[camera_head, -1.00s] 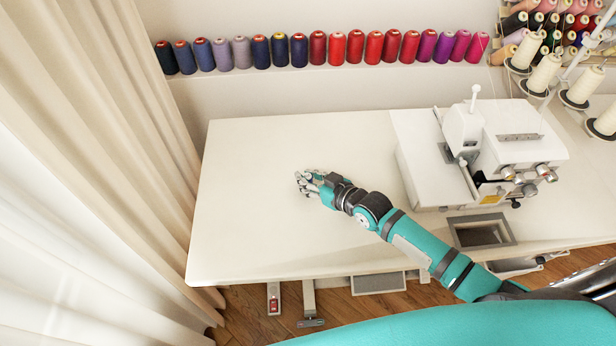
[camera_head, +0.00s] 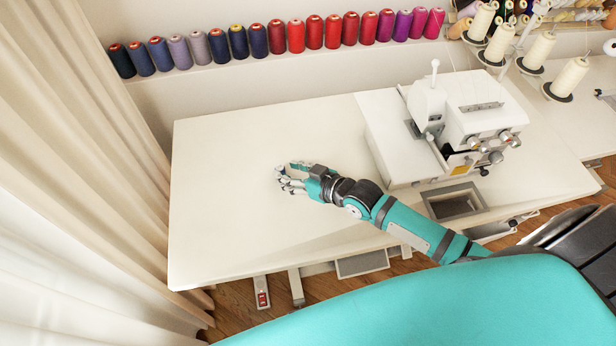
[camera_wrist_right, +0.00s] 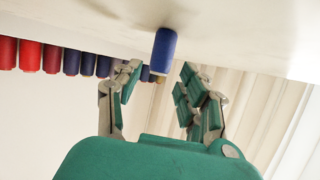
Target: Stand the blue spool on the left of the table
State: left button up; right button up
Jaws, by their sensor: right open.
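The blue spool (camera_wrist_right: 164,48) shows in the right wrist view, which looks upside down. It stands upright on the white table (camera_wrist_right: 240,25), beyond and between the spread fingertips, with a gap on each side. My right gripper (camera_wrist_right: 158,85) is open and empty. In the head view my right gripper (camera_head: 285,178) reaches left, low over the middle of the white table (camera_head: 220,215). I cannot make out the blue spool on the table in the head view. My left gripper is not in view.
A white sewing machine (camera_head: 455,120) stands to the right of my gripper. A row of coloured spools (camera_head: 295,37) lines the shelf behind the table. Cream curtains (camera_head: 80,130) hang along the left side. The table's left part looks clear.

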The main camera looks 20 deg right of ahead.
jog(key=v, duration=0.8)
jog(key=shift+s+f, duration=0.1)
